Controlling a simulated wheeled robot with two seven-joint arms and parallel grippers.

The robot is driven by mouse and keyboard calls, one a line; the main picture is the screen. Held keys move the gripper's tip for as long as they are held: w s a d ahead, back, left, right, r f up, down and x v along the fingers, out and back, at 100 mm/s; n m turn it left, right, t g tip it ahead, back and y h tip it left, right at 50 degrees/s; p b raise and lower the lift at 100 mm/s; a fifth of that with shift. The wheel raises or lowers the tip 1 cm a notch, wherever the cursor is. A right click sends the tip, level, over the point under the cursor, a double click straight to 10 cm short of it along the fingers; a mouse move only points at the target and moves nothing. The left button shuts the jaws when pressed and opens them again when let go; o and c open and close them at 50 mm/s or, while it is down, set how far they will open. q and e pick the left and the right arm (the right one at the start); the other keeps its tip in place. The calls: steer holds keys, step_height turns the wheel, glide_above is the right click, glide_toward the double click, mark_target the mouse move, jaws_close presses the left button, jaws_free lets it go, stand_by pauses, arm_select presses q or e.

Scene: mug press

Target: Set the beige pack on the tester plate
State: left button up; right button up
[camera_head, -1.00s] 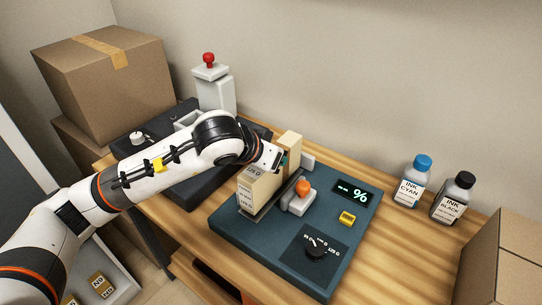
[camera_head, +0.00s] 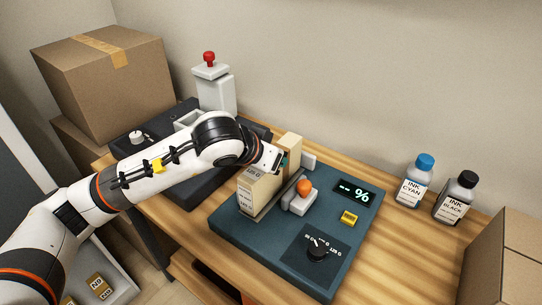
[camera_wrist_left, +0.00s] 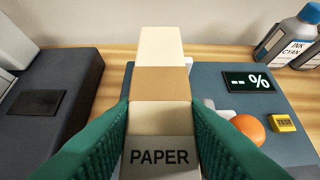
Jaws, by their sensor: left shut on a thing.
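The beige pack (camera_head: 259,188) stands upright at the left part of the blue tester (camera_head: 232,237), beside the grey clamp with an orange knob (camera_head: 304,187). In the left wrist view the pack (camera_wrist_left: 160,85) shows a brown band and a "PAPER" label. My left gripper (camera_head: 281,161) is shut on the pack, with its green fingers (camera_wrist_left: 160,130) on both sides of it. The pack hides the plate under it, so I cannot tell whether its base touches. The tester display (camera_head: 356,193) reads "-- %". My right gripper is not in view.
A yellow button (camera_head: 348,218) and a black dial (camera_head: 317,249) are on the tester. A dark machine with a red-knobbed post (camera_head: 210,75) stands behind my left arm. Ink bottles (camera_head: 414,182) (camera_head: 456,198) stand at the right. Cardboard boxes (camera_head: 105,80) (camera_head: 505,262) flank the table.

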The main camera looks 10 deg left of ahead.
mark_target(251, 175)
arm_select(q)
steer(key=shift+a+f+b, duration=0.15)
steer(key=shift+f+b, duration=0.2)
steer(key=o, duration=0.9)
steer(key=shift+o, duration=0.2)
steer(key=shift+s+f, duration=0.1)
steer(key=shift+a, duration=0.1)
steer(key=shift+d+p+v, duration=0.1)
steer(key=shift+p+v, duration=0.2)
steer(key=shift+v, duration=0.7)
steer(key=shift+d+p+v, duration=0.15)
steer(key=shift+p+v, duration=0.1)
steer(key=shift+v, duration=0.75)
steer(key=shift+p+v, duration=0.3)
steer(key=shift+v, duration=0.8)
steer(key=shift+p+v, duration=0.4)
steer(key=shift+v, duration=1.35)
steer(key=shift+s+a+r, duration=0.15)
steer(key=shift+s+r, duration=0.15)
steer(key=shift+r, duration=0.35)
